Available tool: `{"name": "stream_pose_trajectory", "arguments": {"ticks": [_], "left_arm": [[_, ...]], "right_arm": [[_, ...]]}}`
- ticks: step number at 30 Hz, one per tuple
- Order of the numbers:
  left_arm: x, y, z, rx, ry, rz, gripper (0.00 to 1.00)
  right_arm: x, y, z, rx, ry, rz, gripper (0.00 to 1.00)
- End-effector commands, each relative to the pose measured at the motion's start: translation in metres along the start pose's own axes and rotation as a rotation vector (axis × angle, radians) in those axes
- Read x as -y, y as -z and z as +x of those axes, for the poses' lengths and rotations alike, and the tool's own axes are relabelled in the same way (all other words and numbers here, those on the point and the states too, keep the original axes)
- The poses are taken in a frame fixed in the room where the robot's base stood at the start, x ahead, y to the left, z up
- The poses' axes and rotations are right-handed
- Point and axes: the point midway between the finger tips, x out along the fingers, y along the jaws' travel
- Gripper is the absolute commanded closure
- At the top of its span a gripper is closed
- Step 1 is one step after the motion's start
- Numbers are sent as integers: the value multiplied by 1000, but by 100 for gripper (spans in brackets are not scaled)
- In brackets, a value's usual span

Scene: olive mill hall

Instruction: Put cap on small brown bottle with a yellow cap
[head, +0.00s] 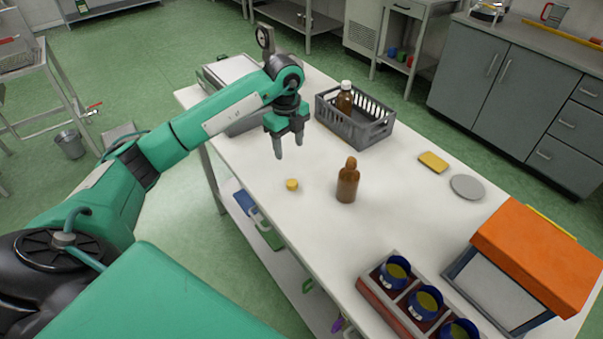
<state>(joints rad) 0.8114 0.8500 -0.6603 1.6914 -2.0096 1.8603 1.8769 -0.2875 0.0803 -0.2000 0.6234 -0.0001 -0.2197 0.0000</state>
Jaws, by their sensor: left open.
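A small brown bottle (347,184) stands upright and uncapped near the middle of the white table. A yellow cap (292,184) lies on the table to the left of the bottle, close to the table's left edge. My left gripper (288,150) is open and empty, fingers pointing down, above the table and further back than the cap. It is apart from both the cap and the bottle. My right gripper is not in view.
A grey crate (374,132) holding a white-capped brown bottle (344,98) stands behind. A red holder (376,298) with blue cups and an orange-lidded box (537,252) are at front right. The table (325,226) around the bottle is clear.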

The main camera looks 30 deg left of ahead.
Motion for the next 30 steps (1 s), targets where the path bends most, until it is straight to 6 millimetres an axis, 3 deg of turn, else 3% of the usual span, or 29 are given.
{"name": "stream_pose_trajectory", "arguments": {"ticks": [5,14,24,30], "left_arm": [[-3,-8,-4,28,-19,-26,45],[-3,-8,0,25,-19,-24,45],[-4,-8,59,24,-21,-23,45],[-4,-8,81,25,-19,-23,45]], "right_arm": [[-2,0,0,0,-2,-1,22],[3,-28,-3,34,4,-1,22],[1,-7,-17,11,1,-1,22],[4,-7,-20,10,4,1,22]]}}
